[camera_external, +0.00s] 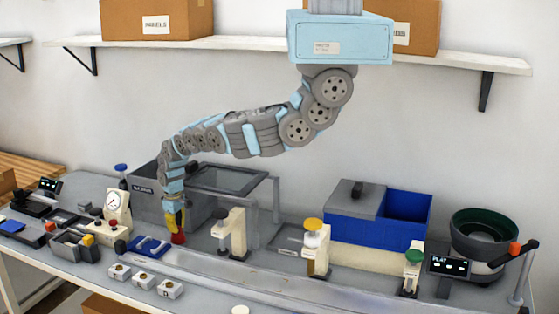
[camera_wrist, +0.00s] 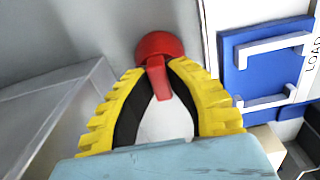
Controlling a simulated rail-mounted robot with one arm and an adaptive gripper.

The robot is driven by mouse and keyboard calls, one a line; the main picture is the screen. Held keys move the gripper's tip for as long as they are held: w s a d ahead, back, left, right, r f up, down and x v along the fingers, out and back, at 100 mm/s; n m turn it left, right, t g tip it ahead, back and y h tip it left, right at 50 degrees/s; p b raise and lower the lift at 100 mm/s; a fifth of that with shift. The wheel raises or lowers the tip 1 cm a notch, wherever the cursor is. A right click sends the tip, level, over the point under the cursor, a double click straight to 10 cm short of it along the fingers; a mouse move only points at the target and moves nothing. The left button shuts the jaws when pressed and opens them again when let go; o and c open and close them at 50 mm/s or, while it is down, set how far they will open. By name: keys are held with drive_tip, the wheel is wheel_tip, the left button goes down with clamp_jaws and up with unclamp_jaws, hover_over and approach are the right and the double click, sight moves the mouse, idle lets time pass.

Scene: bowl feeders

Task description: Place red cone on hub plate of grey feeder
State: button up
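My gripper (camera_external: 174,217) has yellow ribbed fingers and points down beside the front of the grey box on the left half of the bench. In the wrist view, my gripper (camera_wrist: 158,68) closes its fingertips around the narrow stem of a red piece, the red cone (camera_wrist: 158,45), whose round wide end lies beyond the tips. The red cone (camera_external: 178,238) also shows just below the fingers in the external view. I cannot tell whether it touches the bench. A grey bin (camera_external: 150,202) stands behind my gripper; I cannot identify the grey feeder's hub plate.
A blue plate with white handles (camera_wrist: 262,68) lies close to the right of the cone in the wrist view. A cream post (camera_external: 234,234) stands right of my gripper. A blue bin (camera_external: 380,232) and green bowl (camera_external: 484,228) stand farther right.

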drive_tip(key=shift+r, duration=0.15)
clamp_jaws()
wheel_tip(320, 180, up, 28)
drive_tip(key=p, duration=1.3)
drive_tip(key=shift+p, duration=0.35)
